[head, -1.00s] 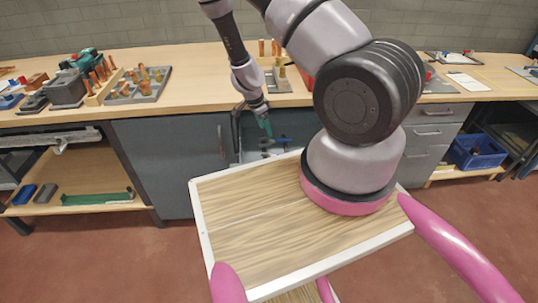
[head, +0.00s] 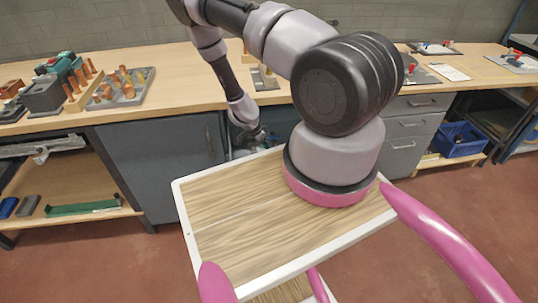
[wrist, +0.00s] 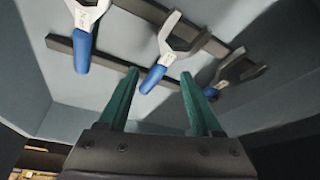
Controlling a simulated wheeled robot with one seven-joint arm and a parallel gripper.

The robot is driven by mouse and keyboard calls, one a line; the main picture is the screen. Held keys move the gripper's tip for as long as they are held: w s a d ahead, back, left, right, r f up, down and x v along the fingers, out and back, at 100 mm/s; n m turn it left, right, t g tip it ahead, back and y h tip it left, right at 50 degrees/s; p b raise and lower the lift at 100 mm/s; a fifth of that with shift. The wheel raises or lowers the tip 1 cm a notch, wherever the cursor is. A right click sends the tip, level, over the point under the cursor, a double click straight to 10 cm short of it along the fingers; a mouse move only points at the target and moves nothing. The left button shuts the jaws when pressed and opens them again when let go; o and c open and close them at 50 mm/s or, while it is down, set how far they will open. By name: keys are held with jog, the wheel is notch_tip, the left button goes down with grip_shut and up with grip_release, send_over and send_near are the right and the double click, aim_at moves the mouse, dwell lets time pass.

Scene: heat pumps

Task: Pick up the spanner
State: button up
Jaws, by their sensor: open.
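In the wrist view, several open-ended spanners with silver heads and blue handles lie against dark rails inside a grey compartment. The middle spanner (wrist: 158,64) has its blue handle between the tips of my gripper (wrist: 158,74). One spanner (wrist: 85,32) is at the upper left and another (wrist: 232,73) at the right. My gripper is open, with teal fingers on either side of the middle handle, and I see no grip on it. In the head view, my gripper (head: 256,141) reaches into the recess under the bench, and its fingertips and the spanners are hard to make out.
The wooden workbench (head: 190,70) stands over grey cabinets (head: 160,160). The wood-topped tray (head: 235,225) with a white rim, carrying my arm, is close to the recess. Grey compartment walls (wrist: 28,80) surround the fingers. A blue crate (head: 457,140) sits low at the right.

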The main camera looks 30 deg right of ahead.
jog(key=shift+x, duration=1.25)
grip_shut()
dwell(0.4)
